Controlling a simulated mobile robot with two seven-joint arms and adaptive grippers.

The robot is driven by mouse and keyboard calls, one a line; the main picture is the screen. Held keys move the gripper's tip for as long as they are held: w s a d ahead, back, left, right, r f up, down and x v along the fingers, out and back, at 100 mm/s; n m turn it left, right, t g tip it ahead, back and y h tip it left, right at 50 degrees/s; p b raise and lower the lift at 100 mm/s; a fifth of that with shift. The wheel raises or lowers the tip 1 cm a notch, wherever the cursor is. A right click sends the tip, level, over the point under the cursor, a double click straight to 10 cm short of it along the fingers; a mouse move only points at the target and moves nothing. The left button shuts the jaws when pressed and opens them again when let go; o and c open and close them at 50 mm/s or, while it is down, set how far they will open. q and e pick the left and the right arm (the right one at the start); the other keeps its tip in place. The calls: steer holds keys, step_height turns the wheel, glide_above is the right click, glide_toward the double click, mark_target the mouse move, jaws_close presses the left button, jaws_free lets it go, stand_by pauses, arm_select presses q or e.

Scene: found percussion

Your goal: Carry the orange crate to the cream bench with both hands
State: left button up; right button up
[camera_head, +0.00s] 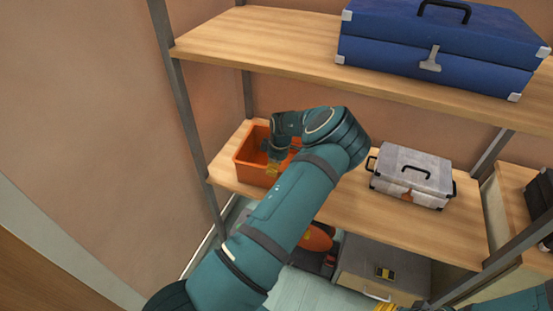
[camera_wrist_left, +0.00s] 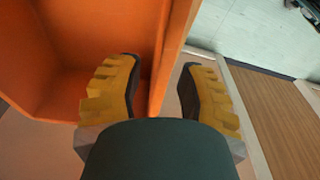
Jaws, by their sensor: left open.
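The orange crate (camera_head: 247,158) sits at the left end of the middle wooden shelf, partly hidden by my left arm. My left gripper (camera_head: 272,162) is at the crate's near right side. In the left wrist view, the yellow-padded fingers of this gripper (camera_wrist_left: 160,66) are apart, with the crate's orange wall (camera_wrist_left: 172,50) between them. One finger is on the inner side and one outside; I cannot tell if either touches. Yellow parts of my right gripper (camera_head: 420,303) show at the bottom edge, mostly cut off. I cannot clearly identify the cream bench.
A grey toolbox (camera_head: 414,172) stands on the middle shelf (camera_head: 345,210), right of the crate. A blue case (camera_head: 430,50) is on the shelf above. A grey box (camera_head: 375,265) sits below. Shelf posts (camera_head: 180,100) stand close to the crate. A cream-sided, wood-topped unit (camera_head: 495,215) is at right.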

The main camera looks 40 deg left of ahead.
arm_select(q)
steer(key=f, duration=0.4)
steer(key=a+f+b, duration=0.1)
steer(key=f, duration=0.1)
steer(key=shift+s+f, duration=0.2)
steer(key=shift+f, duration=0.15)
jaws_close()
